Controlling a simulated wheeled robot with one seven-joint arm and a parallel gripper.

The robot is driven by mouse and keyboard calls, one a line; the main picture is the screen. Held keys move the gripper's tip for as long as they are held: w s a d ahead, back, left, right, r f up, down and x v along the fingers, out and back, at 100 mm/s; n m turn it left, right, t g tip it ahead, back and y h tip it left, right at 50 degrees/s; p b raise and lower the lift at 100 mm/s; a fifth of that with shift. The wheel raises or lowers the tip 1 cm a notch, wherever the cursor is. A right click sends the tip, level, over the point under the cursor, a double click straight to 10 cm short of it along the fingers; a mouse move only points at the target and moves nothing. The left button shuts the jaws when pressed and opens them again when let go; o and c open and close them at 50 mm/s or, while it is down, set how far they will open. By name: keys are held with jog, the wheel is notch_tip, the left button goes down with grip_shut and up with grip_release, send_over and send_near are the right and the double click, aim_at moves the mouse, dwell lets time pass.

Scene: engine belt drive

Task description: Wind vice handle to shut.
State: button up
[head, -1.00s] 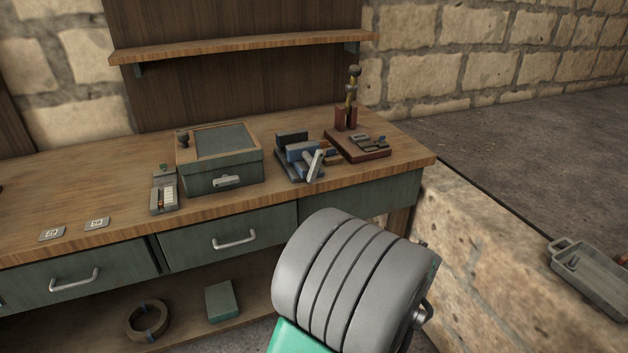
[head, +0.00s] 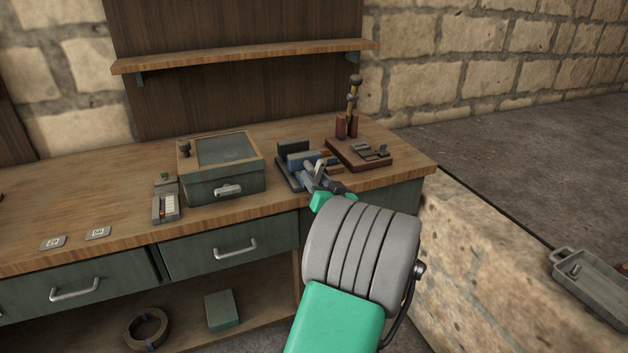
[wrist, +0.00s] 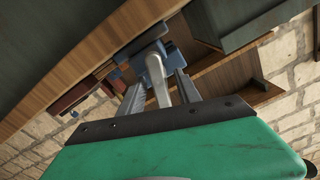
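The small blue vice (head: 303,159) stands on the bench near its front right edge; part of it is hidden behind my gripper. Its pale grey handle (wrist: 159,80) shows in the wrist view, slanting out from the blue vice body (wrist: 154,60). My gripper (head: 319,181) is at the front of the vice in the head view. In the wrist view its two fingers (wrist: 160,92) are apart, one on each side of the handle, with gaps visible. I cannot tell whether either finger touches it.
A reddish-brown board with small metal parts (head: 362,154) sits right of the vice, with a brass-topped upright tool (head: 352,105) behind. A green box (head: 224,181) stands to the left.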

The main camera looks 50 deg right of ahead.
grip_shut()
dwell(0.4)
